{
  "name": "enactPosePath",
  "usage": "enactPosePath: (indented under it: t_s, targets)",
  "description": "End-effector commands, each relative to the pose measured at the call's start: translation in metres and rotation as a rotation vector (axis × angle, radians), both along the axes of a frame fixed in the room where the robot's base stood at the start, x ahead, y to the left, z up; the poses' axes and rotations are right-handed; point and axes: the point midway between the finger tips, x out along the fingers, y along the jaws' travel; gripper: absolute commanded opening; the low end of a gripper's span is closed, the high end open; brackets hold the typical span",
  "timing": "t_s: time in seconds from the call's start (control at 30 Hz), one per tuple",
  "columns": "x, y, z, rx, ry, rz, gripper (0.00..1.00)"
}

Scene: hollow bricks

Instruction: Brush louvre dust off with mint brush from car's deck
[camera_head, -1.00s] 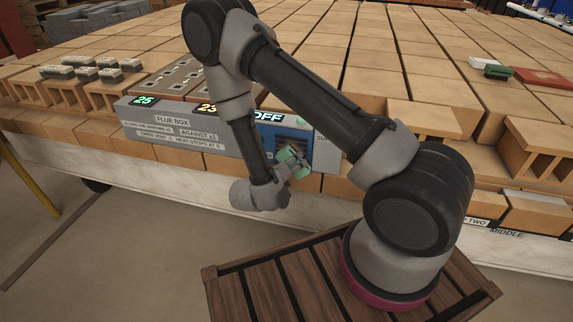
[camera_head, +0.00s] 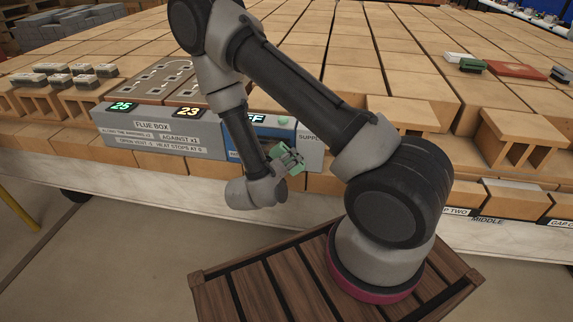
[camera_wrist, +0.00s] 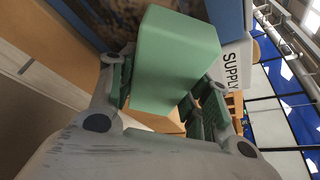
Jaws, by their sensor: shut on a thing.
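My gripper (camera_head: 287,158) is shut on the mint brush (camera_wrist: 172,60), a pale green block between the two finger pads in the wrist view. The brush's bristles cannot be made out. The gripper is low in front of the right end of the grey flue box (camera_head: 165,148), at its blue panel (camera_head: 262,139). The louvre and any dust on it are hidden behind my arm and gripper. I cannot tell whether the brush touches the panel. The display above the panel is partly covered by my arm, with "FF" showing.
The car's deck of tan hollow bricks (camera_head: 345,45) spreads behind the box. Several small dark-and-pale blocks (camera_head: 60,78) lie on bricks at left. A green block (camera_head: 472,66) and a red plate (camera_head: 516,70) lie at right. A "SUPPLY" label (camera_wrist: 235,67) is close beside the brush.

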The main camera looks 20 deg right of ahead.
Motion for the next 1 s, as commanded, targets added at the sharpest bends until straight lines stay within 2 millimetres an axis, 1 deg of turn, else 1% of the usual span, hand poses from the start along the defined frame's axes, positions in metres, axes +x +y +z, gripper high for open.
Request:
enactPosePath:
  t_s: [0.3, 0.57, 0.83, 1.0]
  targets:
    - [0.016, 0.024, 0.001, 0.001, -0.006, 0.003, 0.29]
    - [0.022, 0.033, 0.0, 0.001, -0.004, 0.002, 0.29]
    - [0.038, 0.051, 0.0, 0.003, -0.005, 0.003, 0.29]
    - [0.044, 0.057, 0.001, 0.001, -0.005, 0.001, 0.29]
